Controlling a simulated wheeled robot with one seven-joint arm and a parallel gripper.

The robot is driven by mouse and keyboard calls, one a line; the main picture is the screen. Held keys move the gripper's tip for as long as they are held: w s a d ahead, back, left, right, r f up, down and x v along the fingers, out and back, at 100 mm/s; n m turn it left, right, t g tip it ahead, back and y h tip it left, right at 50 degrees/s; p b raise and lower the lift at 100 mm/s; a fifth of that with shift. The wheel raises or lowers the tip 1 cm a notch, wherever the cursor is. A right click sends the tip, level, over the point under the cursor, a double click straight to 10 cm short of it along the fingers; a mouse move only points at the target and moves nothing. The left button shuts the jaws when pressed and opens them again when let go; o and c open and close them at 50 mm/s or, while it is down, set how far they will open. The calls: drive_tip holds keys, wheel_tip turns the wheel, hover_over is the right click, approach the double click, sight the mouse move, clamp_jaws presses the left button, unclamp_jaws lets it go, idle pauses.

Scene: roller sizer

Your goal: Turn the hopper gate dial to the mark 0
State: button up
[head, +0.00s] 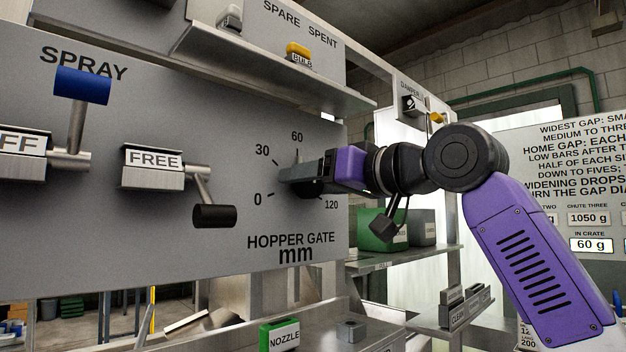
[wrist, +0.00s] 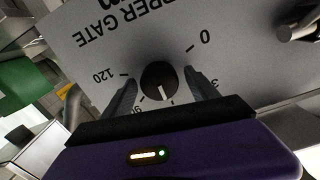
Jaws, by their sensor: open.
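The hopper gate dial (wrist: 159,80) is a round black knob on a grey panel. Its white pointer line faces down in the wrist view, near the 60 side of the scale, away from the 0 mark (wrist: 205,38). My gripper (wrist: 160,77) is open, with one finger on each side of the knob and visible gaps between. The 0 mark (head: 258,199) shows at lower left of the scale there.
Left of the dial is a lever at FREE (head: 204,192) with a black grip. Further left is the blue-handled SPRAY lever (head: 82,85). A shelf (head: 270,72) juts out above. A green box (head: 380,232) stands on a shelf behind my wrist.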

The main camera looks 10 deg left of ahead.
drive_tip(key=shift+c, duration=0.2)
drive_tip(key=c, duration=1.3)
